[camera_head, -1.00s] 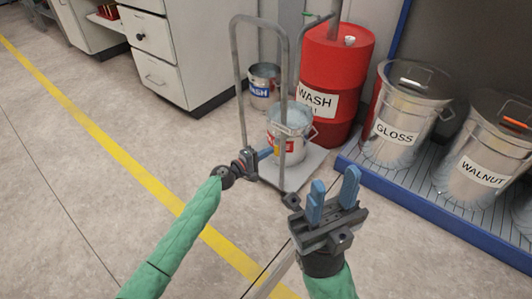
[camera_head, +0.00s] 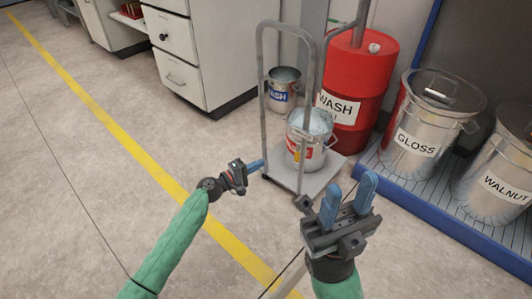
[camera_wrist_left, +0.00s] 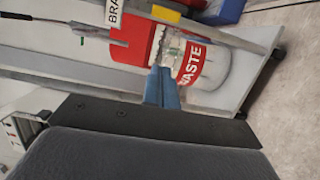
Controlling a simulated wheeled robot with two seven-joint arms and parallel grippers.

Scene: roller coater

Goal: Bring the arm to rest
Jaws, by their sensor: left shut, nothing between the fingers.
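My left gripper (camera_head: 262,164) is shut and empty, just left of the trolley (camera_head: 318,184) in the head view. In the left wrist view its blue fingers (camera_wrist_left: 162,88) are together and point toward a metal can with a red WASTE label (camera_wrist_left: 205,65). My right gripper (camera_head: 348,200) is in front of the trolley, its two blue fingers apart with nothing seen between them. The left arm (camera_head: 172,245) reaches in from the bottom left.
The can (camera_head: 312,133) stands on the trolley. A WASH bucket (camera_head: 283,92) and a red WASH drum (camera_head: 356,85) stand behind. GLOSS (camera_head: 418,140) and WALNUT (camera_head: 500,185) bins stand on a blue-edged platform (camera_head: 440,225). The floor at left is clear.

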